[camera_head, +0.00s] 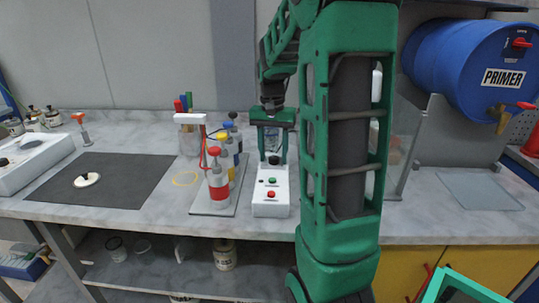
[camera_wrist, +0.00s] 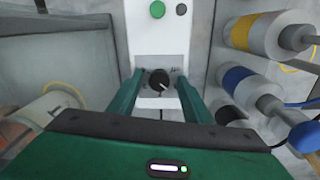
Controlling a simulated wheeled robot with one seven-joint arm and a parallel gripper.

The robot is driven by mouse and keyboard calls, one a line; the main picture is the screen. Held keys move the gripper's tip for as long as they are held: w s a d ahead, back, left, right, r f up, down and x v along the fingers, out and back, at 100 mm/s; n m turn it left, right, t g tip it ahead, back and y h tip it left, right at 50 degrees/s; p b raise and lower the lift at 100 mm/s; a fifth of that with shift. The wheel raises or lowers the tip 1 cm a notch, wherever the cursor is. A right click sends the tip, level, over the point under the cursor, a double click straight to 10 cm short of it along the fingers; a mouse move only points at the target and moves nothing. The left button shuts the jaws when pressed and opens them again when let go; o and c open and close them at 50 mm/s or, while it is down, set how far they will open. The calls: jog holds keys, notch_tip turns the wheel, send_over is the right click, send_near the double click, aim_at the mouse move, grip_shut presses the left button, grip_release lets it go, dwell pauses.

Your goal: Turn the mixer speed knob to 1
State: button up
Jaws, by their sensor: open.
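The mixer speed knob is a small black dial (camera_wrist: 159,79) with a white pointer line, on a white control box (camera_head: 271,208). In the wrist view the line points to the lower right; the small marks beside it are too small to read. My gripper (camera_head: 273,158) points down over the far end of the box. In the wrist view its two green fingers (camera_wrist: 160,84) are open, one on each side of the knob, with gaps showing between them and it. In the head view the knob (camera_head: 274,160) shows between the fingers.
The box also has a green button (camera_wrist: 157,9) and a red button (camera_head: 271,194). Several bottles with coloured caps (camera_head: 218,185) stand on a rack close to its left. A dark mat (camera_head: 120,185) lies farther left. A blue primer drum (camera_head: 455,60) is at upper right.

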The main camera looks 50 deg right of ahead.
aim_at(272, 158)
jog(key=c, duration=1.1)
jog(key=shift+o, duration=0.2)
jog(key=shift+n, duration=1.3)
jog(key=o, duration=1.1)
jog(key=shift+c, duration=0.2)
notch_tip(272, 158, up, 11)
jog(key=shift+w+a, duration=0.15)
jog(key=shift+w, duration=0.05)
jog(key=shift+s+f, duration=0.1)
jog(key=shift+f, duration=0.05)
